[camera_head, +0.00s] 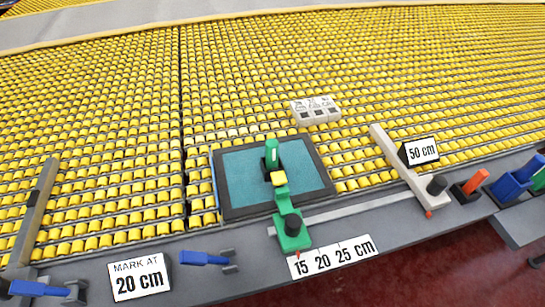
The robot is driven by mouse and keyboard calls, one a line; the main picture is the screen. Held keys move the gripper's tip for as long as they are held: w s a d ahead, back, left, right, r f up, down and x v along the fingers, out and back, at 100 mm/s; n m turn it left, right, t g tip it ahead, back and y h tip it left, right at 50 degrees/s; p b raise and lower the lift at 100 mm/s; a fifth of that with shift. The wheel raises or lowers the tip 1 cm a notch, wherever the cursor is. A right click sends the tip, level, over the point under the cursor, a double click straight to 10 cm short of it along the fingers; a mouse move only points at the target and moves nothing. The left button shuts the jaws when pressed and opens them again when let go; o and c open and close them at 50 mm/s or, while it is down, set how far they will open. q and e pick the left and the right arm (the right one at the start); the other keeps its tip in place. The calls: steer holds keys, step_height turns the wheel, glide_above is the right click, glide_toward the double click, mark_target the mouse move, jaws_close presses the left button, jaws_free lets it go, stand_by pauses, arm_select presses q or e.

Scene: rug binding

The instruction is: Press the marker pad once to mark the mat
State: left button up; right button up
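A teal mat (240,185) with a black border lies on yellow rollers near the front rail. A green slide (290,240) with a black knob (292,223) sits on the rail, and its green arm reaches back over the mat. I cannot tell which part is the marker pad. A sign (139,275) reads "MARK AT 20 cm". Neither gripper shows.
Blue-handled levers (205,258) lie along the front left edge. A light bar (410,170) with a "50 cm" sign (419,152) crosses the rollers at right. A pale block (315,110) sits behind the mat. Orange (475,181) and blue (509,187) items stand far right.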

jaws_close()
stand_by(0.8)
